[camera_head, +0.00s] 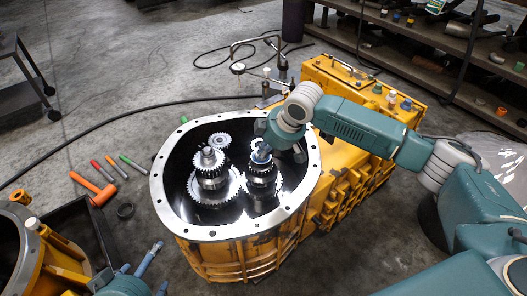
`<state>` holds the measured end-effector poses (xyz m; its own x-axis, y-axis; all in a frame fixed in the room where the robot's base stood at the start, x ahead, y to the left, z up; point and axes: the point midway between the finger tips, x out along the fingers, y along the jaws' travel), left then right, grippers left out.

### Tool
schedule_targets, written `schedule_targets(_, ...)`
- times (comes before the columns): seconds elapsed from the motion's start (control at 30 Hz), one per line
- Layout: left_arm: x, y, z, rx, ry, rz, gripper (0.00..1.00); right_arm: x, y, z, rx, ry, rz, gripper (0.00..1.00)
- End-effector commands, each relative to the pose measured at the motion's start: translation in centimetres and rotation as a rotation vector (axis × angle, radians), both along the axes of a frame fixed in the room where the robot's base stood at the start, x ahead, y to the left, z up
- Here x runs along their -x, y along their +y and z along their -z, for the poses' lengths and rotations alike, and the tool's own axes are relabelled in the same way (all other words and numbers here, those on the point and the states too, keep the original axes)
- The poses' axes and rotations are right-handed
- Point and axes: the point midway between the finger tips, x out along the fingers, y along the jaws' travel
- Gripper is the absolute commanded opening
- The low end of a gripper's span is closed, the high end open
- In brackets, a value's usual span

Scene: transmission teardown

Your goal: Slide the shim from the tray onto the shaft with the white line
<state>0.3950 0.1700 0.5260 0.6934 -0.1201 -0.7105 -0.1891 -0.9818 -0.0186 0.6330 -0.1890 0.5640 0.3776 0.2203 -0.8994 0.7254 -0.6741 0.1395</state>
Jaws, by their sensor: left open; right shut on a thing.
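My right gripper (265,148) reaches in from the right over the open housing (160,196). It is shut at the top of the right-hand geared shaft (262,172), on what seems to be the shim. The shim is too small and too covered by the fingers to make out, and I cannot tell whether it is around the shaft. The white line is not clear. A second geared shaft (209,165) stands to the left. The dark tray (82,213) is at the lower left. My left gripper (152,262) is open and empty near the bottom edge, right of the tray.
Another yellow housing (45,255) is at the lower left. A shelf (430,40) stands at the upper right.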

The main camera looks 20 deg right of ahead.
Motion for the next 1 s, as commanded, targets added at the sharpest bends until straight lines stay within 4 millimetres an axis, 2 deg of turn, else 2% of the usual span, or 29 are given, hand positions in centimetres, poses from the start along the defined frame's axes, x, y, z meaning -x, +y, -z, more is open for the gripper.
schedule_targets(1.0,2.0,0.8,1.4,-0.025,0.098,-0.006,0.78,0.1,-0.1,0.2,-0.001,-0.001,0.0,0.0)
